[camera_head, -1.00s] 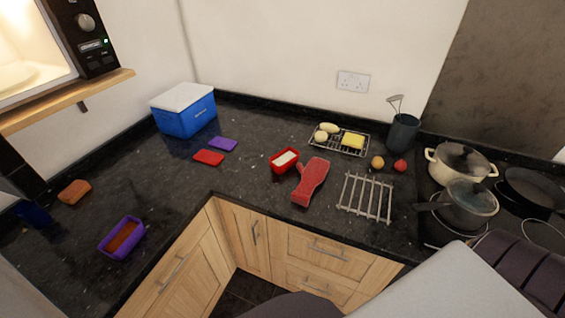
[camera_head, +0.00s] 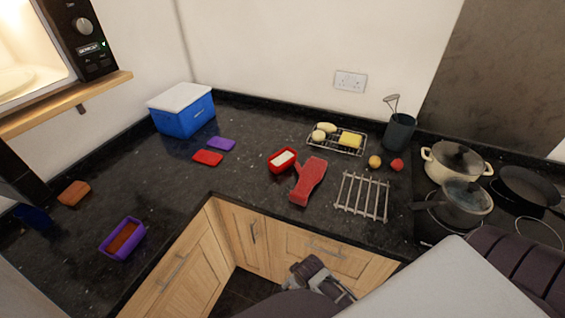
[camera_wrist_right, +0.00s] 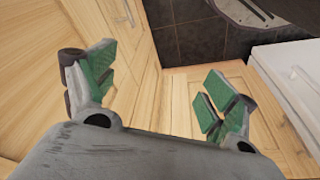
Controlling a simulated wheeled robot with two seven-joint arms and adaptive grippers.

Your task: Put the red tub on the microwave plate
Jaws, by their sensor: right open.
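The red tub (camera_head: 282,160) stands open on the dark worktop, with pale contents inside, just left of a red oven mitt (camera_head: 308,182). The microwave plate (camera_head: 14,79) is partly visible at the upper left, inside the lit microwave, whose interior shows. My right gripper (camera_head: 338,288) is low in front of the cupboard fronts, below the worktop edge and well apart from the tub. In the right wrist view its green-padded fingers (camera_wrist_right: 160,85) are spread with nothing between them. My left gripper is not in view.
The microwave (camera_head: 88,35) sits on a wooden shelf (camera_head: 70,100). A blue cool box (camera_head: 182,108), red lid (camera_head: 208,158), purple lid (camera_head: 221,143) and purple tub (camera_head: 122,238) are on the left. A wire trivet (camera_head: 362,196) and pots (camera_head: 455,163) are right. Worktop between lids and corner edge is clear.

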